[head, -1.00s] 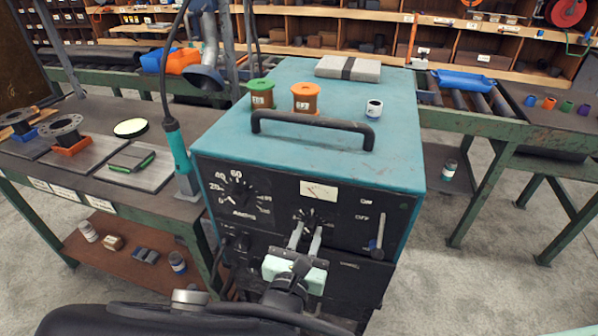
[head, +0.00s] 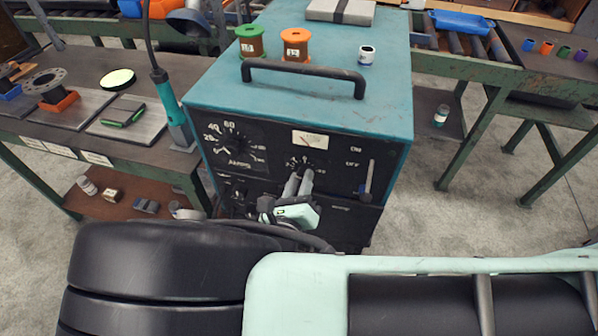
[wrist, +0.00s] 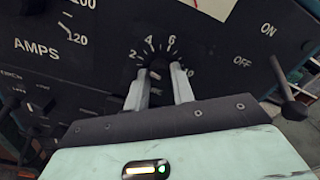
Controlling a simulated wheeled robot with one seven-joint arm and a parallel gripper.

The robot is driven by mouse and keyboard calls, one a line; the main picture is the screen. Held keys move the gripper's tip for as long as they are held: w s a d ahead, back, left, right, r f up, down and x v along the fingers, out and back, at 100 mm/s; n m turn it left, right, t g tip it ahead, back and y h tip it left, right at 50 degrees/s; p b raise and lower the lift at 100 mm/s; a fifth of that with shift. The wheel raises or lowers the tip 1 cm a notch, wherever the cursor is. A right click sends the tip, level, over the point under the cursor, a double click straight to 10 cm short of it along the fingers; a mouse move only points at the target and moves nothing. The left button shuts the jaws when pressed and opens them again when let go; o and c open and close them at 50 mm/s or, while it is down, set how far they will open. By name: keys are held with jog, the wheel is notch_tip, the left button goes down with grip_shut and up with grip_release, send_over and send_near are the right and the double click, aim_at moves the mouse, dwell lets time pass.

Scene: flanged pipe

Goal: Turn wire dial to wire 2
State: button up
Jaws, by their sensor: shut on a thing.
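The wire dial is a small dark knob (wrist: 158,66) on the black front panel of a teal welding machine (head: 300,100). In the wrist view a numbered scale runs around it, with 2 at the left, then 4 and 6 above, and 10 at the right. My gripper (wrist: 159,78) has its two grey fingers on either side of the knob and is shut on it. In the head view my gripper (head: 299,178) reaches the dial from below. The fingers hide part of the knob, and I cannot tell which number it points to.
The larger AMPS dial (head: 233,144) is to the left of the wire dial. An ON/OFF lever (head: 368,180) is to its right. Green (head: 250,45) and orange (head: 296,45) spools and a small jar (head: 366,56) stand on the machine, behind its black handle (head: 305,72).

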dwell(0.5)
jog(key=o, duration=1)
jog(key=shift+s, duration=0.1)
